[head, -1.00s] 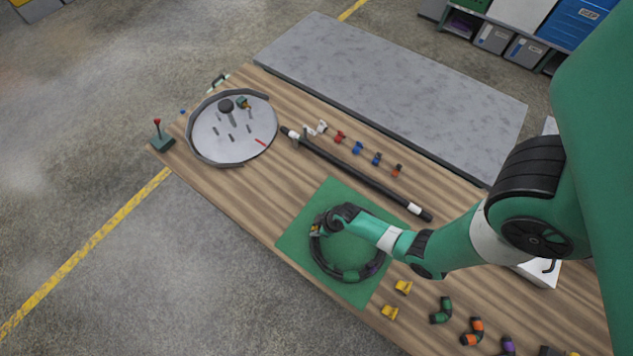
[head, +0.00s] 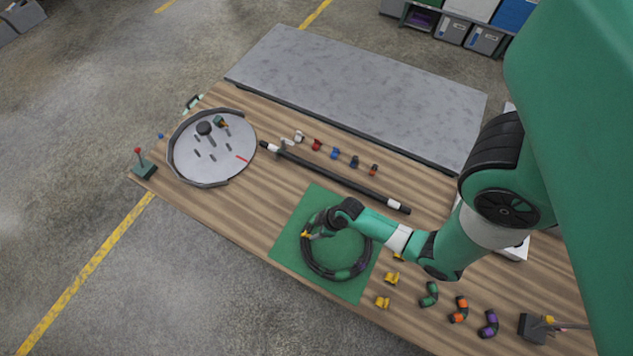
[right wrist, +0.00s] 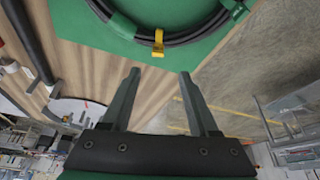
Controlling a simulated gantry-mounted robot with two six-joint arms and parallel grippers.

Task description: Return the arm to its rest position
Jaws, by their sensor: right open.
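My right gripper (head: 310,231) reaches in from the right over the upper left of a coiled black hose (head: 326,274). The hose lies on a green mat (head: 284,250) on the wooden table. In the right wrist view the gripper (right wrist: 160,72) is open, with nothing between its fingers. There, the hose (right wrist: 195,32) with a yellow clip (right wrist: 158,42) shows beyond the fingertips, apart from them. In the head view the wrist hides part of the hose. My left gripper is not in view.
A round grey tray (head: 190,180) with pegs stands at the left. A black bar (head: 335,177) lies behind the mat, with several small coloured fittings beyond it. Yellow clips (head: 382,302) and elbow pieces (head: 459,310) lie at the front right. A grey slab (head: 350,90) is behind.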

